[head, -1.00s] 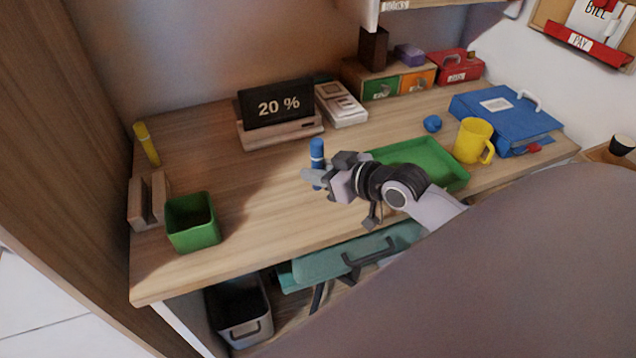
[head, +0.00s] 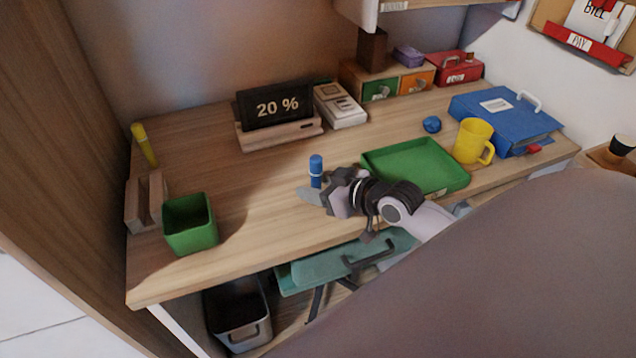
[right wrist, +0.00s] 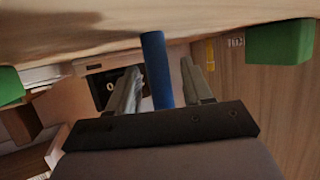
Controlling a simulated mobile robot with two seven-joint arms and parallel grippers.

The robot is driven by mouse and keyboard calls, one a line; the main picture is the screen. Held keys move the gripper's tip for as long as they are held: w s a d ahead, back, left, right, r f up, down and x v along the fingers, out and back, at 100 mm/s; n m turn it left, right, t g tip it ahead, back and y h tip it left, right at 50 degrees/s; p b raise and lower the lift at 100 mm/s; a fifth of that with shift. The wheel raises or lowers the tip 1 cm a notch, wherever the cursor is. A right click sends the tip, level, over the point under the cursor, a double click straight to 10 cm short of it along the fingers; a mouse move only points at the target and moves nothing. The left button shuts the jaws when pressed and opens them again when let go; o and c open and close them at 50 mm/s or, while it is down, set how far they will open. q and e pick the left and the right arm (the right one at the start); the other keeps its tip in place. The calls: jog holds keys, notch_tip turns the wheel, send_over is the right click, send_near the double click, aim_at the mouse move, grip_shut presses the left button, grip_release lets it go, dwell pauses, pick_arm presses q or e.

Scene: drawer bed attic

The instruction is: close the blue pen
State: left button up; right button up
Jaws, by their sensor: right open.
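The blue pen (head: 316,168) stands upright on the desk (head: 250,235), left of the green tray. A paler band crosses it, and its lower part is partly hidden by the fingers. My right gripper (head: 310,193) is open, low over the desk at the pen. In the right wrist view the blue pen (right wrist: 157,72) is between the two spread fingers of my right gripper (right wrist: 161,66). I cannot tell whether either finger touches it. My left gripper is not in view.
A green tray (head: 455,181) lies right of the gripper, with a yellow mug (head: 471,141) and blue binder (head: 505,118) beyond. A green cup (head: 190,238) and wooden holder (head: 136,205) stand left. The desk between cup and pen is clear.

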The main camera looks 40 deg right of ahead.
jog(key=shift+r, duration=0.2)
jog(key=p+v, duration=0.1)
jog(key=v, duration=0.9)
jog(key=shift+s, duration=0.1)
jog(key=shift+v, duration=0.9)
jog(key=s+a+f+m+g+h, duration=0.1)
jog(key=s+a+f+g+h, duration=0.1)
jog(key=s+a+f+g, duration=0.4)
jog(key=s+a+f+g+h, duration=0.2)
jog(key=s+a+f+g, duration=0.15)
jog(key=s, duration=0.45)
jog(key=w+a+f+t+y+p, duration=0.2)
jog(key=w+a+t+p, duration=0.1)
jog(key=w+t+p, duration=0.3)
jog(key=shift+f+t, duration=0.4)
jog(key=shift+t, duration=0.05)
